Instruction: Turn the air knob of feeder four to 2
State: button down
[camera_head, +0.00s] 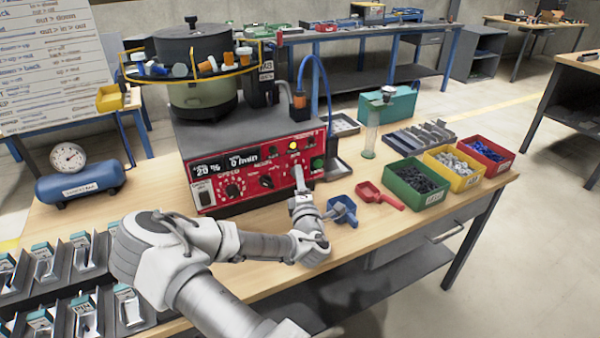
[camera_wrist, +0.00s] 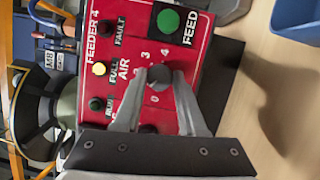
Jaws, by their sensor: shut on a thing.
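Feeder four's red control panel (camera_head: 225,168) faces me below the bowl in the head view. In the wrist view the panel (camera_wrist: 105,75) appears turned on its side, with the labels FEEDER 4 and AIR. The dark round air knob (camera_wrist: 158,75) sits among printed numbers; 0, 3 and 4 are readable. My gripper (camera_wrist: 157,80) has its two fingers on either side of this knob, shut on it. The fingers cover part of the scale, and I cannot tell where the knob points. In the head view my gripper (camera_head: 298,182) is against the panel's right part and hides the knob.
A green FEED button (camera_wrist: 168,21) and a lit yellow lamp (camera_wrist: 99,68) are near the air knob. A speed knob (camera_head: 233,190) is further left. A blue scoop (camera_head: 342,210) and red scoop (camera_head: 380,195) lie right of my gripper, before the green bin (camera_head: 415,193).

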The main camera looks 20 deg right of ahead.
jog(key=shift+r+m+g+y+p, duration=0.1)
jog(key=shift+m+g+y+p, duration=0.35)
jog(key=shift+m, duration=1.05)
jog(key=shift+r+m+g+y+p, duration=0.15)
jog(key=shift+m+g+p, duration=0.5)
jog(key=shift+m, duration=0.85)
jog(key=shift+m+g+y+p, duration=0.35)
jog(key=shift+m+p, duration=0.3)
jog(key=shift+m, duration=0.85)
jog(key=shift+c, duration=2.4)
grip_release()
jog(key=shift+s, duration=0.1)
